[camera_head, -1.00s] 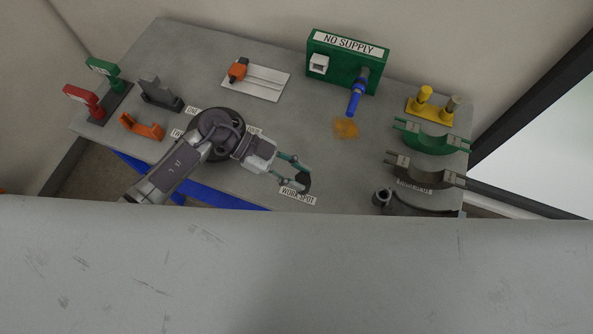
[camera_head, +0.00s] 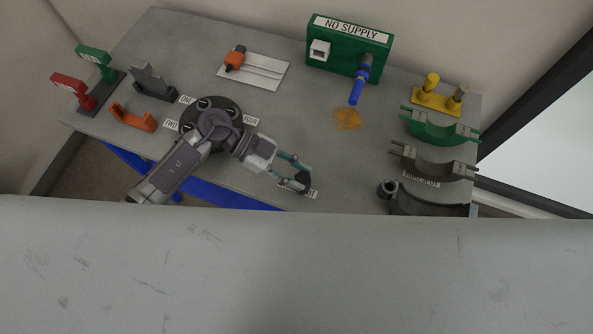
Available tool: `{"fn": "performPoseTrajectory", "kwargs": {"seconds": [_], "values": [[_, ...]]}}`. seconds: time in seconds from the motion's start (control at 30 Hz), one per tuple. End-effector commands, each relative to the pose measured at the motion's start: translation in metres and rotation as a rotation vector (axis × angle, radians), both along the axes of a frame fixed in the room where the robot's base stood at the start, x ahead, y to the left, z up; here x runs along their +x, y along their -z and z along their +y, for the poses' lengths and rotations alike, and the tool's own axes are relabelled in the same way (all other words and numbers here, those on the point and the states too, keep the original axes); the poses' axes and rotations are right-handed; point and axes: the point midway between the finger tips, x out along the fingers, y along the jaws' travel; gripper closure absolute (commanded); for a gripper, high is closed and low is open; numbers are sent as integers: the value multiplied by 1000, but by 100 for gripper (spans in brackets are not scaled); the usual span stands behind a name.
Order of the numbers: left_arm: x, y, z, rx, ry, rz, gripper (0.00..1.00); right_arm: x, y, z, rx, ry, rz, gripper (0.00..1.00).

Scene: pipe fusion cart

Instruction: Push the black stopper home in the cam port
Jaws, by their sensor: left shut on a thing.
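My left gripper (camera_head: 302,178) reaches in from the left. It is shut on a small dark piece (camera_head: 300,183), which looks like the black stopper; the fingers partly hide it. The piece is over the work spot label (camera_head: 313,193), near the front edge of the table. I cannot tell whether it touches the table. I cannot make out which opening is the cam port. A green NO SUPPLY box (camera_head: 325,60) at the back has a white square fitting (camera_head: 320,49) and a blue-ended hose or handle (camera_head: 356,91). My right gripper is not in view.
A dark round plate (camera_head: 236,106) with number labels lies behind my left arm. Green (camera_head: 440,130), grey (camera_head: 434,170) and dark (camera_head: 430,206) half-ring clamps stand at the right. An orange cradle (camera_head: 131,118) is at left. The table's middle is mostly clear, apart from an orange patch (camera_head: 347,118).

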Motion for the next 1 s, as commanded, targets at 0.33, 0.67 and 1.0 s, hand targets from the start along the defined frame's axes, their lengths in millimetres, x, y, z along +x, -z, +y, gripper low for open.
{"fn": "performPoseTrajectory", "kwargs": {"seconds": [0.33, 0.67, 1.0], "values": [[0, 0, 0, 0, 0, 0, 36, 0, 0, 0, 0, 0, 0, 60], [4, -4, 10, 3, -1, -1, 36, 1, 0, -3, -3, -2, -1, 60], [22, -36, 68, 4, -2, -2, 36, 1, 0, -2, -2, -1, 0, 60]]}}
